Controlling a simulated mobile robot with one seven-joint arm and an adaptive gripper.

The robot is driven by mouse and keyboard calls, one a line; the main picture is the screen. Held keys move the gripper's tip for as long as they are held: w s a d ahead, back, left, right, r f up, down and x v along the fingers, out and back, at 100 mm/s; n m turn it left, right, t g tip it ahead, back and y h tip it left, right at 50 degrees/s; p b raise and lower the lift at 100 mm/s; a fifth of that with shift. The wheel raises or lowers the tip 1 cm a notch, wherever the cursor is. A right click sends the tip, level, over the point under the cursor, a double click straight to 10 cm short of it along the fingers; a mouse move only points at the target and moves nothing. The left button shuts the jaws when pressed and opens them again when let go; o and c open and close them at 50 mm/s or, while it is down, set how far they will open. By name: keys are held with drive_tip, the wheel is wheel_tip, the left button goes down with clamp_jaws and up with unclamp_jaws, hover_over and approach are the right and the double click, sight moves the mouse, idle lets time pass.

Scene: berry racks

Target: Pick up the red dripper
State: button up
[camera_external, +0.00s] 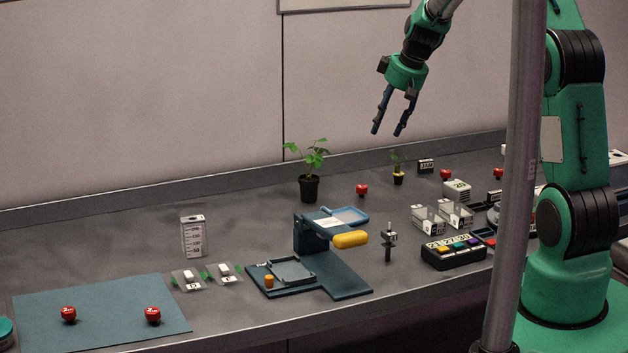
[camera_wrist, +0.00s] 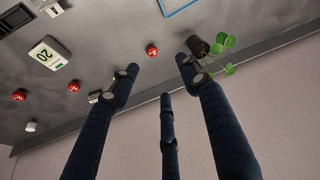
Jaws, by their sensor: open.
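Several small round red knob-like pieces, which look like drippers, are in view. One red dripper (camera_external: 362,190) stands alone on the grey bench, right of the large potted plant; the wrist view appears to show it (camera_wrist: 152,50) between my fingers' lines. Two more, a middle one (camera_external: 446,174) and a right one (camera_external: 498,173), stand near the back right. Two others, a left one (camera_external: 68,313) and a right one (camera_external: 153,315), lie on the blue-green mat. My gripper (camera_external: 387,131) is open and empty, pointing down high above the bench's back part, touching nothing.
The large potted plant (camera_external: 309,188) and a small one (camera_external: 398,178) stand near the back ledge. A blue press-like stand with a yellow handle (camera_external: 350,240) and a button box (camera_external: 453,252) are nearer the front. A grey pole (camera_external: 516,180) hides part of the bench.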

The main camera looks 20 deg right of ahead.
drive_tip(key=w+d+f+p, duration=0.1)
drive_tip(key=w+d+f, duration=0.1)
drive_tip(key=w+f, duration=0.3)
wheel_tip(320, 180, down, 3)
drive_tip(key=shift+w+d+r+n+p, duration=0.1)
drive_tip(key=shift+w+d+n+p, duration=0.05)
drive_tip(key=shift+w+n+p, duration=0.2)
hover_over(359, 186)
drive_tip(key=s+d, duration=0.2)
drive_tip(key=f, duration=0.8)
drive_tip(key=shift+a, duration=0.2)
drive_tip(key=shift+f, duration=0.15)
drive_tip(key=shift+a+x, duration=0.15)
drive_tip(key=shift+x, duration=1.1)
drive_tip(key=shift+a+x, duration=0.1)
drive_tip(key=shift+x, duration=1.15)
drive_tip(key=shift+c, duration=0.5)
drive_tip(key=c, duration=0.7)
